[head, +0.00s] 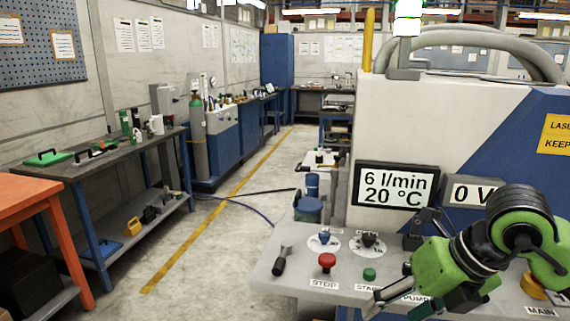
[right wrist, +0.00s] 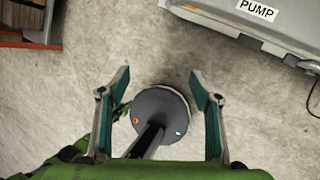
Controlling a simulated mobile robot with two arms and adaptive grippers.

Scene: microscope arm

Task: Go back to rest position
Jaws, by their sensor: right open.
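My right arm is green and black and reaches in from the right over the grey control panel (head: 300,268) in the head view. My right gripper (head: 392,306) hangs over the panel's front edge, near the PUMP label. In the right wrist view the right gripper (right wrist: 160,76) is open, with its two green-lined fingers wide apart and nothing held. A round dark grey disc with a black bar shows below and between the fingers, over the concrete floor; I cannot tell what it is. My left gripper is not in view.
The panel carries a red STOP button (head: 327,261), a green button (head: 369,274) and knobs. A white and blue machine with a display (head: 394,187) stands behind. An orange table (head: 30,192) and a workbench (head: 105,153) stand left. The floor aisle (head: 215,235) between has free room.

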